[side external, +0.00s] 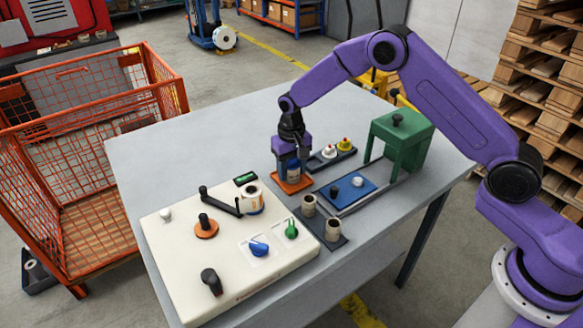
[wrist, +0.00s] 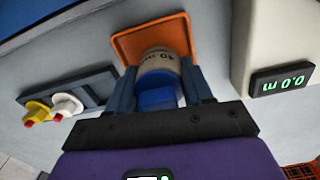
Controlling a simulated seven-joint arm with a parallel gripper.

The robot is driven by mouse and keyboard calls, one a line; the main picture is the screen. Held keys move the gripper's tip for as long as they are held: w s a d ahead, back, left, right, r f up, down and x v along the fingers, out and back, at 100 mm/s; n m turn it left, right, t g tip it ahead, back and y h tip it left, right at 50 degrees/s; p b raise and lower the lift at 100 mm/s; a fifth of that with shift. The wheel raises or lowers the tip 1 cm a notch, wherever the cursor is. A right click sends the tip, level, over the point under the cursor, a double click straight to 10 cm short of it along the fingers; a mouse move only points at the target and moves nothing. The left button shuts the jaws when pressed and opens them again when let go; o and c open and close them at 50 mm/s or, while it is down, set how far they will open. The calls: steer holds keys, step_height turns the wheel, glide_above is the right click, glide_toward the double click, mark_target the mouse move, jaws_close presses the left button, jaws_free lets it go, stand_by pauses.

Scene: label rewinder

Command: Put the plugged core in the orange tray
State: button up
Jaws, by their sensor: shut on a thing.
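My gripper (side external: 293,172) is shut on the plugged core, a pale cardboard-coloured tube with a blue plug (wrist: 157,95) in its near end. The core's printed side (wrist: 160,64) shows between my two fingers in the wrist view. The orange tray (side external: 293,187) is a shallow square dish on the grey table; its inside also shows behind the core in the wrist view (wrist: 142,38). The core is upright over the tray, with its lower end at or very near the tray floor. I cannot tell whether it touches.
The cream rewinder (side external: 190,265) with its black crank (side external: 221,202) stands left of the tray. The back table is clear.

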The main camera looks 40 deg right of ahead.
steer(key=shift+f, duration=0.1)
steer(key=o, duration=0.7)
steer(key=shift+o, duration=0.2)
